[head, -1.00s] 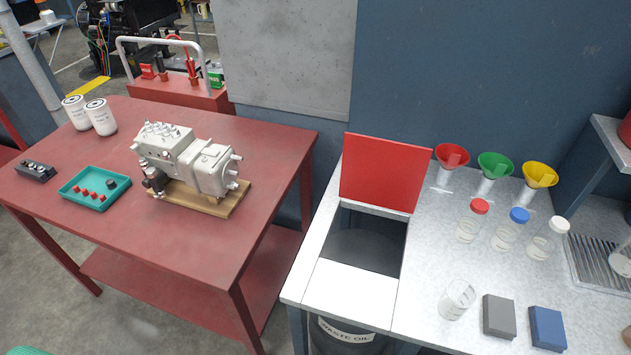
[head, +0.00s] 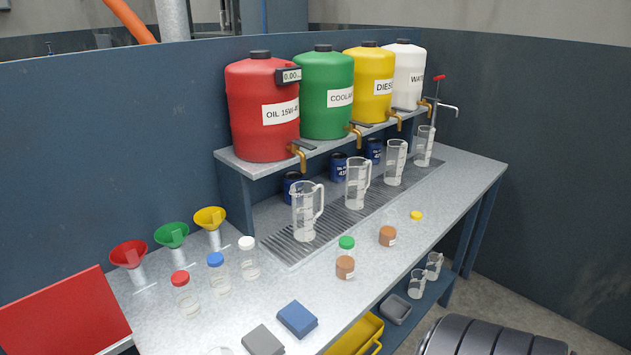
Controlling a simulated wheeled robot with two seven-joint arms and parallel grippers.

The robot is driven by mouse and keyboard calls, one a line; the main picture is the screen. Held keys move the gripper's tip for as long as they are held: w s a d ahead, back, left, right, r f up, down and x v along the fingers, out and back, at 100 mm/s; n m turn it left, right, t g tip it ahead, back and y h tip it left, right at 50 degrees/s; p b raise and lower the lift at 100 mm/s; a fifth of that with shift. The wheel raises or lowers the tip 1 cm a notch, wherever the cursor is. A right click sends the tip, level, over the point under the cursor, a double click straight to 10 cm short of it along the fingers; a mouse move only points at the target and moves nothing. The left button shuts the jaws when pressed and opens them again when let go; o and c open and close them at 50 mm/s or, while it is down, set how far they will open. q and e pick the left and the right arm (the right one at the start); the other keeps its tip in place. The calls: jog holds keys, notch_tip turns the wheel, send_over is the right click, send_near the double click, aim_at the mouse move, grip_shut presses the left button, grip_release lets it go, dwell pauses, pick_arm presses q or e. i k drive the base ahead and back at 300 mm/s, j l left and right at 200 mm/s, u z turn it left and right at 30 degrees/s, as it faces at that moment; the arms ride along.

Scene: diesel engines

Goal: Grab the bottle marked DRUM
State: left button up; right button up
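Several small bottles stand on the grey bench. Three clear ones have a red cap (head: 182,288), a blue cap (head: 217,270) and a white cap (head: 248,256). A green-capped bottle (head: 346,260) holds something brown. Neither of my grippers is in view.
Red (head: 260,105), green (head: 325,95), yellow (head: 369,85) and white (head: 402,75) tanks stand on a shelf above a drain grate with clear jugs (head: 305,215). Funnels (head: 172,236) stand at left. Grey (head: 262,341) and blue (head: 297,319) blocks lie in front. A dark ribbed cylinder (head: 490,340) is at lower right.

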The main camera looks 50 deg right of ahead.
aim_at(388, 231)
jog(key=z, duration=1.7)
